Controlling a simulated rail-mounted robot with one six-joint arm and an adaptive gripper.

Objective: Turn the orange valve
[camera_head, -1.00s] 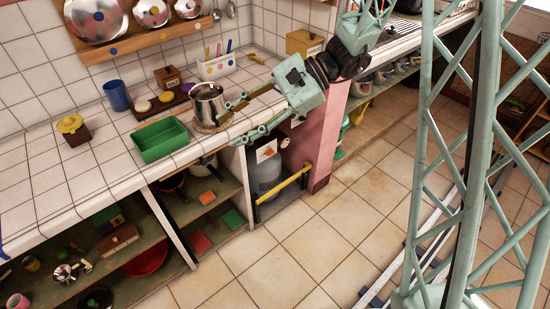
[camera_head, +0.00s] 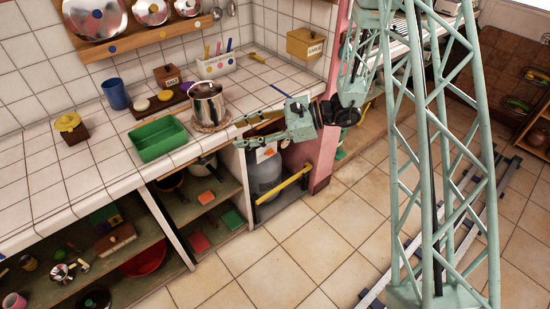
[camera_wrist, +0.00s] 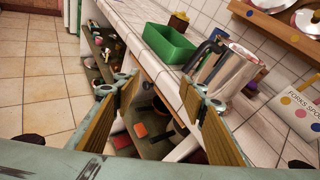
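A grey gas cylinder (camera_head: 267,176) stands in the open bay under the counter's right end. A white label with an orange mark (camera_head: 264,154) shows just above it. I cannot make out the orange valve for certain now; my gripper covers part of that area. My gripper (camera_head: 241,132) is open and empty, at about the counter's front edge in the head view, its fingers pointing left. In the wrist view its two fingers (camera_wrist: 165,98) are spread wide with nothing between them. The cylinder is not visible there.
A steel pot (camera_head: 207,103) stands on the counter near the fingers, beside a green tray (camera_head: 158,139). A yellow bar (camera_head: 284,184) crosses the front of the cylinder bay. A pink post (camera_head: 325,165) stands right of it. The floor in front is clear.

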